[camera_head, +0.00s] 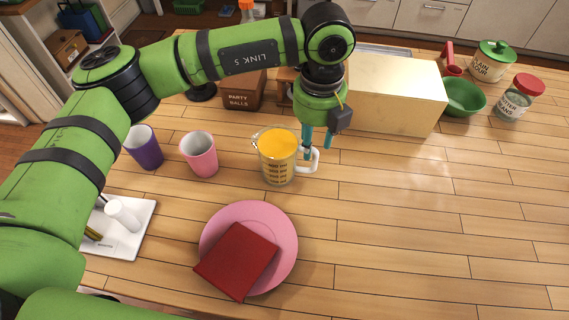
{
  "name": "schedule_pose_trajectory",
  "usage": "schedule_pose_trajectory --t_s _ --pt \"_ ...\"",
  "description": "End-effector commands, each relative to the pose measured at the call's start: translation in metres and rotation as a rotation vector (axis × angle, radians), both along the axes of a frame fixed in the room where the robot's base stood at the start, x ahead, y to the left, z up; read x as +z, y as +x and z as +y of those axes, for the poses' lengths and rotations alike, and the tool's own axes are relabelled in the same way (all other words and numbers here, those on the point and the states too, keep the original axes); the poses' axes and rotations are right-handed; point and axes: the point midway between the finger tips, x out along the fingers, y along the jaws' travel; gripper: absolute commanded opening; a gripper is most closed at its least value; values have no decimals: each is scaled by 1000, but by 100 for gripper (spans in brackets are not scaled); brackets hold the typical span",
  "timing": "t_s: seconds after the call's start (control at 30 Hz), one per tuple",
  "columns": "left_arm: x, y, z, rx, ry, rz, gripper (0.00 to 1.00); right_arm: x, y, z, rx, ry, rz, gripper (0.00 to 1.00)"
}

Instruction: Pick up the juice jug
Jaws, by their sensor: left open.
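The juice jug (273,165) is a clear jug of orange-yellow juice with dark markings on its side and a pale handle on its right. It stands upright on the wooden table. My left gripper (318,147) points down at the handle, its teal fingers open. One finger is at the gap between jug and handle, the other to the right by the handle's outer side. I cannot tell whether they touch it. My right gripper is not in view.
A pink cup (199,155) and a purple cup (145,148) stand left of the jug. A pink plate (285,240) with a red book (236,262) lies in front. A gold box (395,95) stands behind to the right. The table's right front is clear.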

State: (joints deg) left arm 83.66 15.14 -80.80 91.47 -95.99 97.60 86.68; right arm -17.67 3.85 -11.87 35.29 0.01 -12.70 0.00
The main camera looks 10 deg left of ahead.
Motion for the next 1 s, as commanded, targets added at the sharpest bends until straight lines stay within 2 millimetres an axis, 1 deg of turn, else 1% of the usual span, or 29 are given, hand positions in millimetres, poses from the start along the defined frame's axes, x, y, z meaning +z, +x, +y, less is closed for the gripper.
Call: schedule_pose_trajectory --t_s 0.03,0.17,0.37,0.4,0.53,0.77,0.8,0.9,1.0 --pt "-3 0 0 0 0 3 41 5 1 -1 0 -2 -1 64" --pt "-14 -1 -1 0 1 3 41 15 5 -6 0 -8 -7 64" --pt "-41 -2 -6 0 3 6 41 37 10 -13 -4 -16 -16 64" --pt "-49 -1 -7 2 1 4 41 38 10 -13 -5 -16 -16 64" --pt "-63 -1 -7 1 1 2 41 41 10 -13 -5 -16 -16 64" --pt "-67 0 -7 0 1 0 41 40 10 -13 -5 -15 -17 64" --pt "-67 0 -7 0 1 0 37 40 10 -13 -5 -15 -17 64" --pt "-67 0 -6 0 1 0 0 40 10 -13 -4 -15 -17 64" --pt "-66 0 -6 0 1 0 0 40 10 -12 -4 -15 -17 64"
